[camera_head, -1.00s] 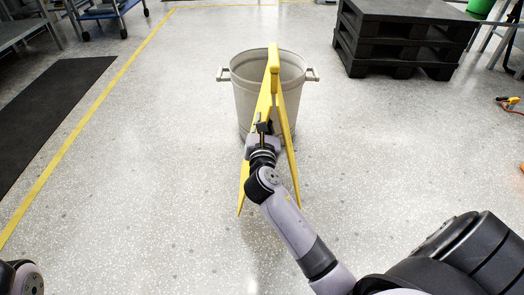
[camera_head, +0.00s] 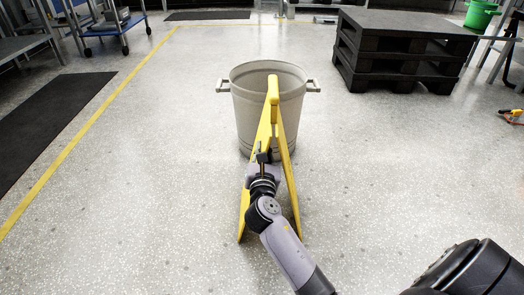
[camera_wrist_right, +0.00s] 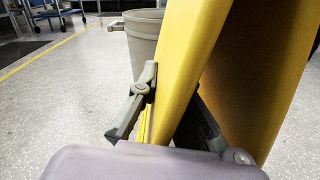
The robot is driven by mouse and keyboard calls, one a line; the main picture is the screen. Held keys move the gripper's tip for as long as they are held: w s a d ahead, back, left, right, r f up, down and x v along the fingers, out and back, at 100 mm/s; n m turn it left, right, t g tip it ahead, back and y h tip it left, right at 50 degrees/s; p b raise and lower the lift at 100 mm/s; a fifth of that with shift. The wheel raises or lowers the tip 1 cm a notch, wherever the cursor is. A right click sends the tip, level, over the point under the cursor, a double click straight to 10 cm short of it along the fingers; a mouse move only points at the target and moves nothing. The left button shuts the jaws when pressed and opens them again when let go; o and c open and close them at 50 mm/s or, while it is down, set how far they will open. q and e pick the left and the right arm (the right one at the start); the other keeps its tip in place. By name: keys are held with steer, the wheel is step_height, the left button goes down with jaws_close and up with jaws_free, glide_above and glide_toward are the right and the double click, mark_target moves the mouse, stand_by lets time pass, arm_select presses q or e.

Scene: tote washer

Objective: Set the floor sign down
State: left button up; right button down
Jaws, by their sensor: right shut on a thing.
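The yellow floor sign (camera_head: 287,160) stands upright with its two panels spread in an A shape, in front of the bin in the head view. My right gripper (camera_head: 264,158) is shut on the sign's left panel, at about mid-height. In the right wrist view, the gripper's fingers (camera_wrist_right: 170,112) lie on either side of one yellow panel (camera_wrist_right: 188,65), and the other panel (camera_wrist_right: 262,75) slants away to the right. I cannot tell whether the sign's lower edges touch the floor. My left gripper is out of view.
A grey bin (camera_head: 250,100) with two side handles stands right behind the sign. Black stacked pallets (camera_head: 400,50) stand at the back right, a blue cart (camera_head: 115,28) at the back left. A dark mat (camera_head: 45,120) and yellow floor line lie left.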

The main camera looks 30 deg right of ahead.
steer(key=c, duration=1.8)
jaws_free()
